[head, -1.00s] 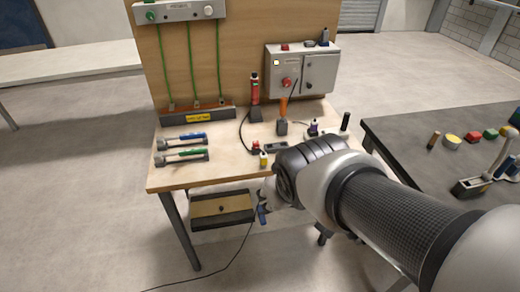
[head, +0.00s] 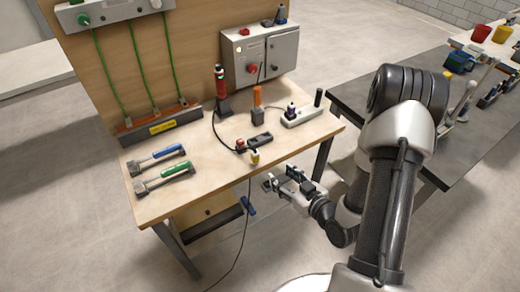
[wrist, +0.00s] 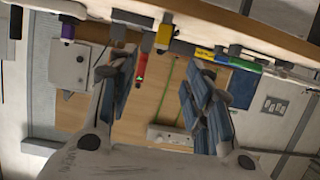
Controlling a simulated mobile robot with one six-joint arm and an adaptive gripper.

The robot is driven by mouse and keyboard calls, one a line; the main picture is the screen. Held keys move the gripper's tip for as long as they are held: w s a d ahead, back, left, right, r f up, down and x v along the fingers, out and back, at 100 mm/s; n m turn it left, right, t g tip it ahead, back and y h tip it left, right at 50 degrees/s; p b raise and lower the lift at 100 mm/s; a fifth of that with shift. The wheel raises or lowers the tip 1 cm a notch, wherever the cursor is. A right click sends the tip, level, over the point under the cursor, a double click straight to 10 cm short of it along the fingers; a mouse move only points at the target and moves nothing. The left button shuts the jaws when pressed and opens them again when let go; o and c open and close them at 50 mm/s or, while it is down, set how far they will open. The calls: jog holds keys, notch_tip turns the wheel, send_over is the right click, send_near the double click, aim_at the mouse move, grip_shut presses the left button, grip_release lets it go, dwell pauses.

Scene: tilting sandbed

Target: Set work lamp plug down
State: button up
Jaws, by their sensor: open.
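I cannot tell for sure which piece is the work lamp plug. A small yellow-and-dark piece (head: 254,157) stands near the front edge of the workbench (head: 205,183), with a black cable hanging below that edge. It also shows in the wrist view (wrist: 164,36). A red-and-black piece (head: 241,145) with a cable lies just behind it, beside a dark block (head: 260,141). My gripper (head: 278,179) is open in front of the bench edge, apart from these pieces. In the wrist view its blue-padded fingers are spread with nothing held between them (wrist: 157,80).
A white power strip (head: 303,116) with a dark purple plug (head: 291,109) lies at the bench's right. A blue piece (head: 249,207) hangs on the cable below the edge. A dark table (head: 410,125) stands right.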

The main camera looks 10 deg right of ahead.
aim_at(257, 156)
jog(key=b+x, duration=0.2)
jog(key=x, duration=1)
jog(key=shift+r, duration=0.1)
jog(key=x, duration=0.2)
jog(key=b+x, duration=0.1)
jog(key=x, duration=0.1)
jog(key=shift+w+a+r, duration=0.1)
jog(key=shift+a+r, duration=0.1)
jog(key=shift+a, duration=0.2)
jog(key=shift+w+f+b, duration=0.1)
jog(key=shift+w+b, duration=0.2)
jog(key=shift+w, duration=0.2)
jog(key=shift+c, duration=0.5)
grip_shut()
